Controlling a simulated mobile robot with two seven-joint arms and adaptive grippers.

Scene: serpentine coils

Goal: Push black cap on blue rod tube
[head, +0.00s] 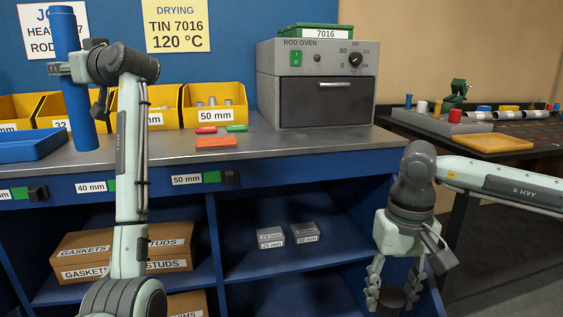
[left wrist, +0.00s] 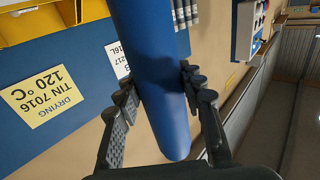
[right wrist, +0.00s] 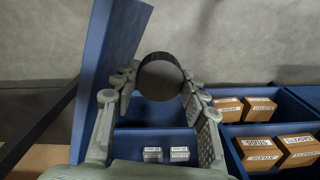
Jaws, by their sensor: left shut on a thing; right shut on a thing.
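The blue rod tube (head: 77,95) stands upright, slightly tilted, above the left part of the bench in the head view. My left gripper (head: 62,69) is shut on it near its upper part. The left wrist view shows the tube (left wrist: 150,70) between the two fingers (left wrist: 160,95). The black cap (head: 392,300) is low at the right in the head view, at the lower edge of the picture. My right gripper (head: 392,285) is shut on it. The right wrist view shows the cap's round dark face (right wrist: 160,78) between the fingertips. Cap and tube are far apart.
A grey rod oven (head: 315,90) stands on the bench, with yellow bins (head: 215,115) beside it. A blue tray (head: 30,147) lies at the left. Red, green and orange pieces lie before the bins. A second table (head: 470,130) stands at the right.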

